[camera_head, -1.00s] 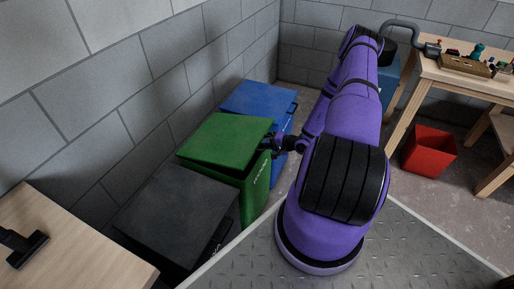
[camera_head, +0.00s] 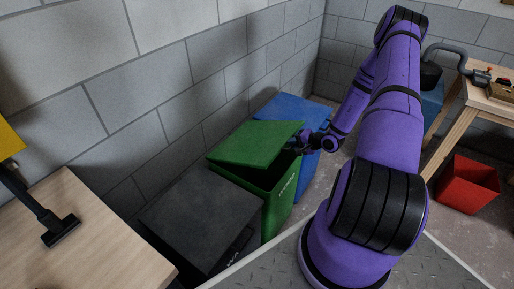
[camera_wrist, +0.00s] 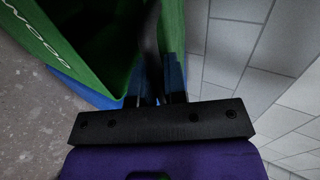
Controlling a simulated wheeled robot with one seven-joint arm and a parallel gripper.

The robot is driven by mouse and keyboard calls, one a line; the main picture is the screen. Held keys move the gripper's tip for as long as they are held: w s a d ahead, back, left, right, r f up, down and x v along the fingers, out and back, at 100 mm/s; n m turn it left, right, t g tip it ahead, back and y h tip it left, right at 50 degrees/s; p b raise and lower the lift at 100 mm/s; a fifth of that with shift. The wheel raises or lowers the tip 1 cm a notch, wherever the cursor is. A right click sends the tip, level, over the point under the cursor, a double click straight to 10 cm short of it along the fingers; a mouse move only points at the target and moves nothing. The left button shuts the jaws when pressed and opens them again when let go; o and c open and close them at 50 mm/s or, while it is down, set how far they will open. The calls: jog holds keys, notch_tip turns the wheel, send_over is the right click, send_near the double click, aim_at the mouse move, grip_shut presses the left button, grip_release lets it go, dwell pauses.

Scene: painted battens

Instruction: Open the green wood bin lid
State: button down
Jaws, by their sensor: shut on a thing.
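The green wood bin (camera_head: 283,203) stands by the wall between a dark grey bin and a blue bin. Its green lid (camera_head: 257,144) is partly raised at the front and tilts up from the wall side, with a dark gap under it. My gripper (camera_head: 299,143) is at the lid's front edge, small and partly hidden in the head view. In the wrist view my gripper (camera_wrist: 159,80) is shut on a dark strip at the lid's edge, likely its handle. The bin's green wall with white lettering (camera_wrist: 38,28) shows at the left there.
The dark grey bin (camera_head: 203,220) is closed in front, and the blue bin (camera_head: 287,108) is behind. A wooden table (camera_head: 100,230) is at the left. A red bin (camera_head: 467,183) and a wooden workbench (camera_head: 452,125) are at the right. The block wall (camera_head: 190,90) runs close behind the bins.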

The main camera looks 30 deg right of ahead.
jog(key=shift+g+h, duration=0.4)
jog(key=shift+g, duration=0.3)
jog(key=shift+w+a+r, duration=0.25)
jog(key=shift+w+r, duration=0.3)
jog(key=shift+r, duration=0.6)
jog(key=shift+w+a+r, duration=0.2)
jog(key=shift+w+r, duration=0.4)
jog(key=shift+r, duration=0.6)
jog(key=shift+w+a+r, duration=0.25)
jog(key=shift+w+r, duration=0.3)
jog(key=shift+r, duration=0.6)
jog(key=w+a+r+g, duration=0.1)
jog(key=w+a+r, duration=0.1)
jog(key=w+r, duration=0.3)
jog(key=shift+r+h, duration=0.3)
jog(key=shift+r, duration=0.25)
jog(key=shift+s, duration=0.1)
jog(key=w+a+r+g, duration=0.2)
jog(key=w+r, duration=0.3)
jog(key=shift+w+a, duration=0.25)
jog(key=shift+w, duration=0.15)
